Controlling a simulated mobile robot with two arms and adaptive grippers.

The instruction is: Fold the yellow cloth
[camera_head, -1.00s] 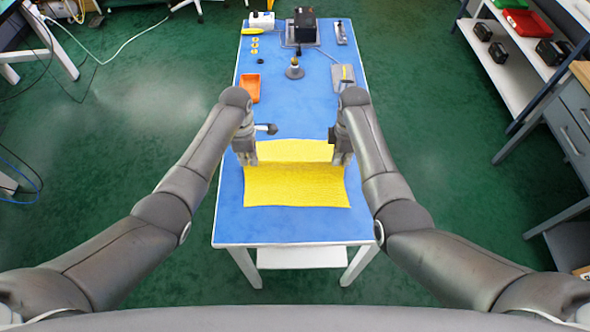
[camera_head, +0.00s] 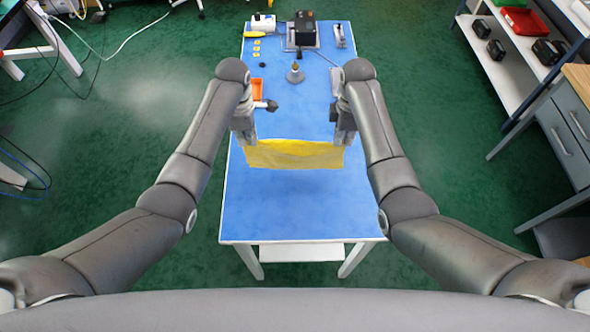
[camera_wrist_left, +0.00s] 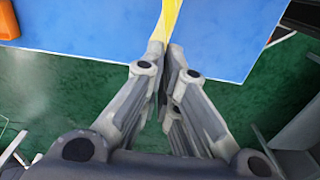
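The yellow cloth (camera_head: 296,156) is stretched between my two grippers and hangs as a short band, seemingly raised off the blue tabletop. My left gripper (camera_head: 248,142) is at its left end. In the left wrist view, the fingers (camera_wrist_left: 164,52) are closed together on a strip of the cloth (camera_wrist_left: 170,18). My right gripper (camera_head: 344,139) is at the cloth's right end and appears shut on it. Its fingertips are small in the head view. The far side of the cloth is hidden.
The blue table (camera_head: 290,212) is clear in front of the cloth. Farther back are an orange tray (camera_head: 257,88), a grey stand with a brass top (camera_head: 295,74) and a black device (camera_head: 304,28). A shelf (camera_head: 490,62) stands at the right.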

